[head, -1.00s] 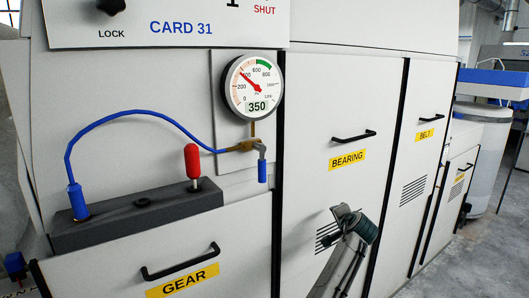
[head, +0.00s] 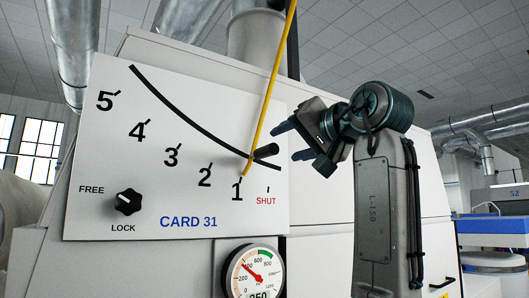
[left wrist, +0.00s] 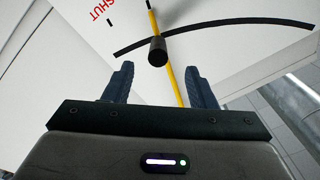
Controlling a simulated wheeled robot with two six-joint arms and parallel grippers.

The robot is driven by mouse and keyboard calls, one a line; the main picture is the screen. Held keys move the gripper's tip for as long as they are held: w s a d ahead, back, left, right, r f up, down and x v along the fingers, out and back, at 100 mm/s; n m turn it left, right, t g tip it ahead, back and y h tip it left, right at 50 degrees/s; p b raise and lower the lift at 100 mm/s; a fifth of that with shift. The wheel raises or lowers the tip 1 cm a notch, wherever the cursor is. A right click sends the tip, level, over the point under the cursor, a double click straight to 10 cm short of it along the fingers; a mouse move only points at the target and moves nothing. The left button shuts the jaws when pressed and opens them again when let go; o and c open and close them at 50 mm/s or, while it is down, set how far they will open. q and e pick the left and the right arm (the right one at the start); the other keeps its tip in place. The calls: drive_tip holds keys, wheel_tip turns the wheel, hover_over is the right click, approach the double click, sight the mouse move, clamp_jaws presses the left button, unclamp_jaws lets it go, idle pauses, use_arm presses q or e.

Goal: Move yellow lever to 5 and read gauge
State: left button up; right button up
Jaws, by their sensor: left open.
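The yellow lever (head: 272,90) is a long rod crossing the CARD 31 scale plate (head: 100,160). Its lower end is by the 1, next to SHUT. A black knob (head: 266,151) sticks out at the lever. My left gripper (head: 293,141) is open and empty, just right of the lever, apart from it. In the left wrist view the knob (left wrist: 157,51) and rod show ahead, between the open fingers (left wrist: 160,85). The gauge (head: 255,273) is cut by the lower edge; its red needle is left of the green band and its digital number is partly cut off. My right gripper is out of view.
A black FREE/LOCK dial (head: 129,202) is at the plate's lower left, its white mark toward FREE. Silver ducts (head: 82,50) hang above. The space before the plate's left part is clear.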

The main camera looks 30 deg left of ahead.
sight(264, 153)
use_arm(q)
drive_tip(key=p+x, duration=0.3)
drive_tip(key=x, duration=0.6)
drive_tip(key=shift+w+a, duration=0.1)
drive_tip(key=shift+w+a+p, duration=0.25)
drive_tip(key=shift+a+p, duration=0.05)
drive_tip(key=shift+a, duration=0.1)
drive_tip(key=shift+f, duration=0.1)
